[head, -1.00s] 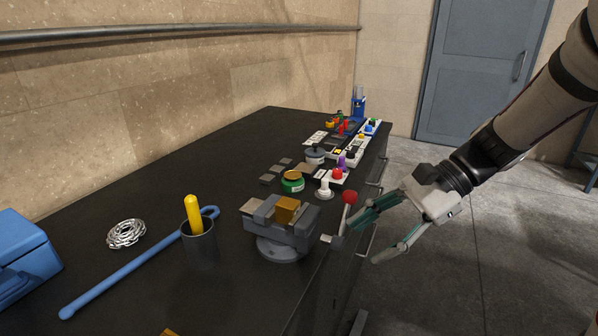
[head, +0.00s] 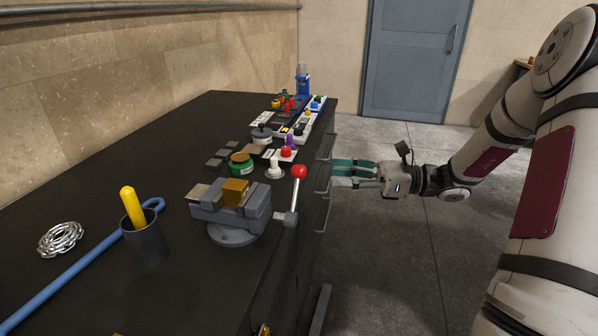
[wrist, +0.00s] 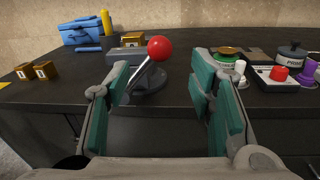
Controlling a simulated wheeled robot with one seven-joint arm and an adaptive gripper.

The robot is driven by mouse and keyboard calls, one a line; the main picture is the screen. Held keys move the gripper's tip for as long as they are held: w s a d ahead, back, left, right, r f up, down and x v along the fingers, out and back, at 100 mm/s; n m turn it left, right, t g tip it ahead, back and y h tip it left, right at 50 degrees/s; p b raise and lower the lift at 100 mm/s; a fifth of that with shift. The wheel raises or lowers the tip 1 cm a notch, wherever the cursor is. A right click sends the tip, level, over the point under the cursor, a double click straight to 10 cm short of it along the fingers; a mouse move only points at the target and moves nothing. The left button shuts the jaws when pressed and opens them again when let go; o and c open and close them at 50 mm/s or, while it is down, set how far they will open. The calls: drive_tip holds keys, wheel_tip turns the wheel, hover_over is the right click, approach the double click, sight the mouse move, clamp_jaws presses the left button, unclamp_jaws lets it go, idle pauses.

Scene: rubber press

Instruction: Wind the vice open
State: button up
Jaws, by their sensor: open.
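The grey vice (head: 232,212) stands near the front edge of the black bench, with a brass-coloured block (head: 236,192) between its jaws. Its handle (head: 295,195) is a metal lever with a red ball (head: 299,171) on top, tilted slightly and overhanging the bench edge. In the wrist view the red ball (wrist: 160,48) and lever show between and beyond my fingers. My gripper (head: 345,173) is open and empty, with teal finger pads. It is off the bench front, to the right of the handle in the head view, and appears apart from it.
A dark cup (head: 145,242) with a yellow-handled tool, a blue bar (head: 70,277) and a coiled chain (head: 61,239) lie left of the vice. A green tin (head: 241,164) and several knobs and panels (head: 300,125) stand behind. Floor right of the bench is clear.

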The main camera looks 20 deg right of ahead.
sight(299, 172)
drive_tip(key=x, duration=0.9)
drive_tip(key=shift+w+a, duration=0.15)
drive_tip(key=shift+a, duration=0.25)
clamp_jaws()
